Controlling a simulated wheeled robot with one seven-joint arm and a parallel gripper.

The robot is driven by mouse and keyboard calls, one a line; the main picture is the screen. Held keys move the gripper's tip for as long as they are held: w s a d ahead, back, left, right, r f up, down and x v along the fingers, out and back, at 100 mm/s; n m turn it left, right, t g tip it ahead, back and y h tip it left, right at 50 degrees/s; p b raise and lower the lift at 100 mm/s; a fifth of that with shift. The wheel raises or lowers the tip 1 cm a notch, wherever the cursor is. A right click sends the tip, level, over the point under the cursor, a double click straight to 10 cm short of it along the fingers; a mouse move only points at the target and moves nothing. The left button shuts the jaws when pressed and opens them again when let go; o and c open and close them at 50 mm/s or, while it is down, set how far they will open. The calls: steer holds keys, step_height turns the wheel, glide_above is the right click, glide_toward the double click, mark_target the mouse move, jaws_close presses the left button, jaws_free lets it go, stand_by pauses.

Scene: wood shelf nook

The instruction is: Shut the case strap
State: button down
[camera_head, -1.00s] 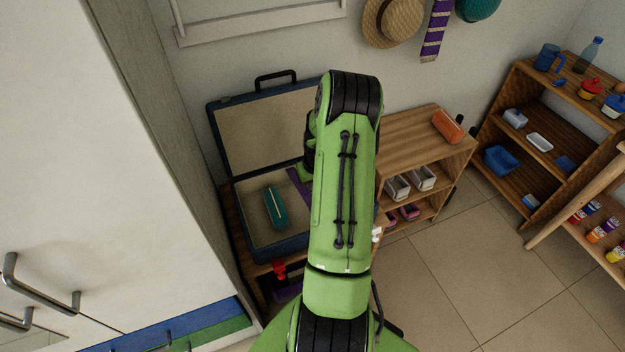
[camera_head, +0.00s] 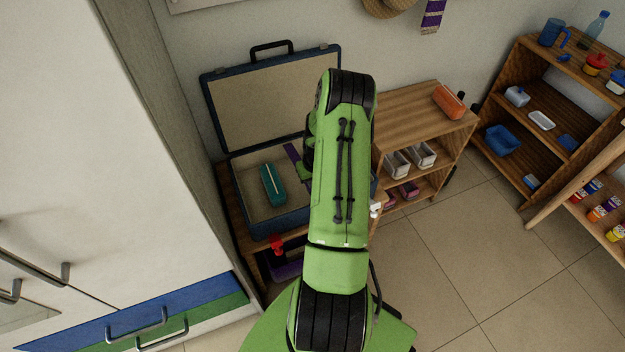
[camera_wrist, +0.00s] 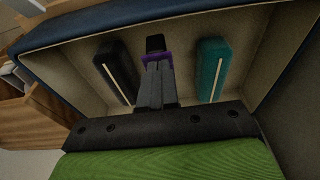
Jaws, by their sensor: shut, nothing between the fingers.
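The blue case (camera_head: 275,222) stands open on a low wooden shelf, its beige-lined lid (camera_head: 262,105) raised toward the wall. A purple strap (camera_head: 292,153) lies inside the case and is partly hidden by my arm. In the wrist view, a bit of purple (camera_wrist: 146,58) shows beside my fingertips; I cannot tell whether they touch it. My gripper (camera_wrist: 155,44) is shut and empty, reaching into the case. A teal box (camera_head: 273,184) lies in the case, and it also shows in the wrist view right of my fingers (camera_wrist: 212,70). A dark box (camera_wrist: 115,72) lies left of them.
My arm hides the case's right side in the head view. A shelf unit (camera_head: 425,100) with an orange object (camera_head: 449,102) stands to the right. A tall white cabinet (camera_head: 90,130) stands close on the left. Tiled floor (camera_head: 430,260) is clear at the front right.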

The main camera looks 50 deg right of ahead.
steer(key=f+b, duration=0.1)
steer(key=f, duration=0.2)
steer(key=f+b, duration=0.1)
steer(key=f, duration=0.1)
steer(key=shift+s+a+b, duration=0.25)
steer(key=shift+s+b, duration=0.1)
steer(key=shift+s, duration=0.05)
steer(key=shift+s+a, duration=0.1)
steer(key=shift+s, duration=0.05)
steer(key=shift+r, duration=0.1)
